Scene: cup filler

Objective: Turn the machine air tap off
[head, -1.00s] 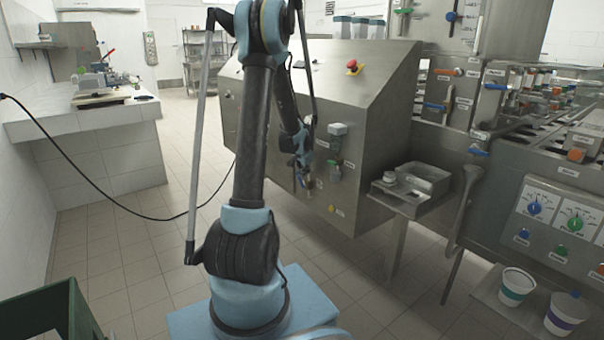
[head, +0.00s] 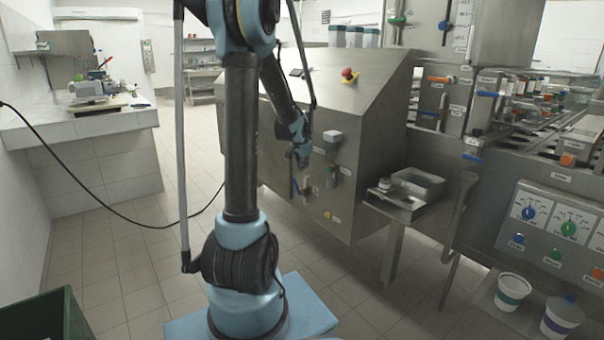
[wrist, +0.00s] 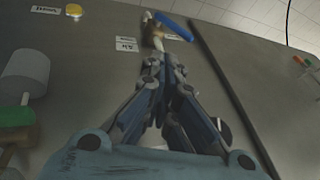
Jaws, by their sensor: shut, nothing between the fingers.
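The air tap shows in the wrist view as a small valve with a long blue handle (wrist: 174,26), next to a small white label (wrist: 126,44). The handle slants away from the valve body. In the head view the blue handle (head: 295,186) is on the lower part of the steel machine's front panel. My gripper (wrist: 160,62) is shut and empty. Its fingertips are close to the valve but seem apart from it. In the head view my gripper (head: 303,158) is just above the tap. The fingertips partly hide the valve body in the wrist view.
A grey-topped fitting (head: 332,137) and a yellow button (head: 328,215) are on the same panel. A red knob (head: 348,74) is on the sloped top. A steel tray (head: 418,182) juts out at right.

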